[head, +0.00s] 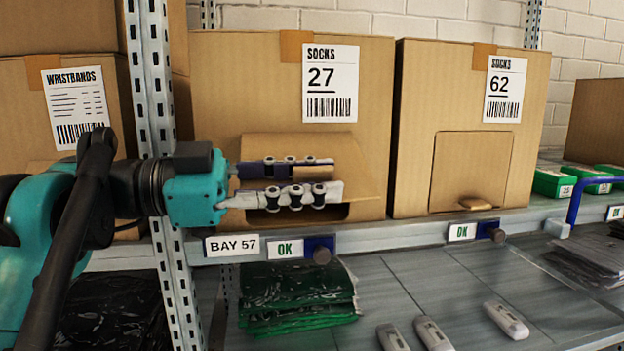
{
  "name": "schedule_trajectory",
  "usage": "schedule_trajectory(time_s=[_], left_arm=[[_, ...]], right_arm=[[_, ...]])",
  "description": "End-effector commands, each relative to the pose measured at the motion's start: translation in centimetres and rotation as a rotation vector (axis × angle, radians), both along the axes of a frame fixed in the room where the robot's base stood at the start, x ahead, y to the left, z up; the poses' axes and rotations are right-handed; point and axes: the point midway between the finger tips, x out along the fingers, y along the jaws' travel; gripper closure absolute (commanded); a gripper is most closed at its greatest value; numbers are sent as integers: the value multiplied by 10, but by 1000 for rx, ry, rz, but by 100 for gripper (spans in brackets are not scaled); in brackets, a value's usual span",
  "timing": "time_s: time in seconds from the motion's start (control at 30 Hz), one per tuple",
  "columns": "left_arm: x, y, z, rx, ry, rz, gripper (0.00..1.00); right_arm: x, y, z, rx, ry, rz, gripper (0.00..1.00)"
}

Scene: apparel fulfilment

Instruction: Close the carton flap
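The SOCKS 27 carton (225,90) stands on the shelf in the head view. Its front flap (300,146) is tilted outward from its top edge, with a dark opening showing below it. My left gripper (338,178) reaches in from the left, in front of this flap. Its two fingers lie nearly parallel and hide part of the flap and opening. I see no object between them, but cannot tell whether they are open or shut, or whether they touch the flap. My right gripper is not in view.
The SOCKS 62 carton (420,110) to the right has its flap (472,165) flat against its front. A metal upright (155,90) stands beside my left gripper. Green packs (295,295) and scanner-like devices (505,320) lie on the lower surface. A blue handle (575,200) is at right.

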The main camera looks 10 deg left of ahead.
Motion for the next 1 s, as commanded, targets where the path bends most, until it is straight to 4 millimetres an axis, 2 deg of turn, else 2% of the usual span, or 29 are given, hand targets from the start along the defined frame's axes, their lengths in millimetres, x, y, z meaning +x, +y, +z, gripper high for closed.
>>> schedule_trajectory(time_s=[0.17, 0.27, 0.7, 0.83, 1.0], left_arm=[[-1, 5, 0, 0, -1, 2, 71], [-4, 18, 0, 0, -1, 5, 71], [-31, 99, 0, 0, 0, 5, 71], [-35, 110, 0, 0, 0, 2, 71], [-37, 115, 0, 0, 0, 0, 71]], right_arm=[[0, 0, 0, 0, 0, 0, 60], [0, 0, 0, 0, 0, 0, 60], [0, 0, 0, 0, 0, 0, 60], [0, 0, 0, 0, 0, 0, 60], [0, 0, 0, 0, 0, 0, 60]])
